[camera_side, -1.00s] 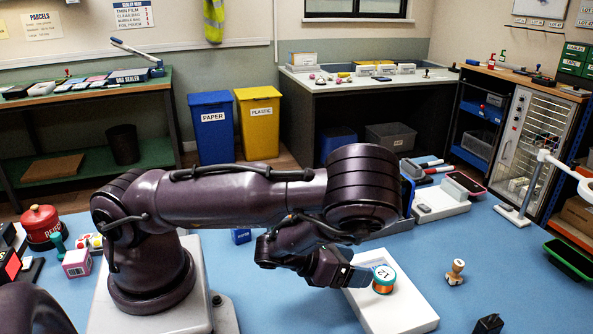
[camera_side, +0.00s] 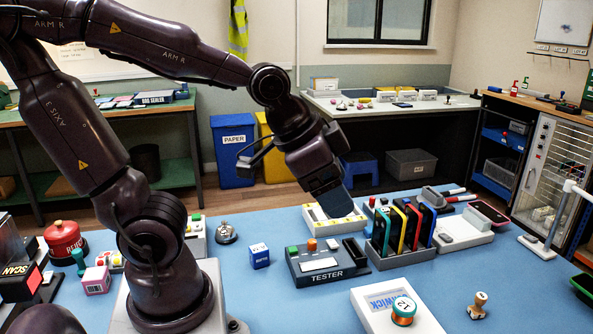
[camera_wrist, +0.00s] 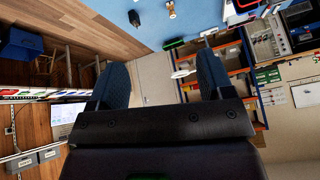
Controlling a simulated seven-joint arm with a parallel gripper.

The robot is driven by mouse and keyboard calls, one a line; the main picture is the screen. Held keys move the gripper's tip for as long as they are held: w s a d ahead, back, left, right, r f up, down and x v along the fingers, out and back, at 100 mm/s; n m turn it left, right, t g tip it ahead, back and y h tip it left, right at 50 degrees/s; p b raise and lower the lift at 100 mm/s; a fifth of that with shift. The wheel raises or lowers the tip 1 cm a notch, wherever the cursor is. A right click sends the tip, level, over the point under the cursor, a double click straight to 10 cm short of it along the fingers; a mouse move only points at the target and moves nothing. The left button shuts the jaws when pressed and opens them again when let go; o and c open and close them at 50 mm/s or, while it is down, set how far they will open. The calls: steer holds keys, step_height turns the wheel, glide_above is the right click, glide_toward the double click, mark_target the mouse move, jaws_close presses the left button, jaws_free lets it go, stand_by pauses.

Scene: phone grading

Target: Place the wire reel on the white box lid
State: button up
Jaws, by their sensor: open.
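The wire reel (camera_side: 403,311), with copper-orange wire, a green rim and a white top marked 12, rests on the white box lid (camera_side: 432,325) at the bottom right of the side view. The lid has partly visible blue lettering on its top. My gripper (camera_side: 338,200) is up and back from the reel, apart from it, above the far part of the blue table. In the wrist view my gripper (camera_wrist: 163,80) shows its two fingers wide apart with nothing between them. The reel and lid are not seen in the wrist view.
A grey tester (camera_side: 325,264) and a rack of phones (camera_side: 400,230) stand behind the lid. A wooden-handled stamp (camera_side: 478,305) stands right of the lid. A blue-white cube (camera_side: 260,255) and a bell (camera_side: 226,233) sit further left. Blue table is bare between the tester and lid.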

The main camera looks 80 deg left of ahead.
steer(key=s+r+n, duration=0.2)
steer(key=s+n, duration=0.1)
steer(key=s, duration=0.2)
steer(key=shift+s+r+g, duration=0.25)
steer(key=shift+r+g, duration=0.1)
steer(key=shift+g, duration=0.05)
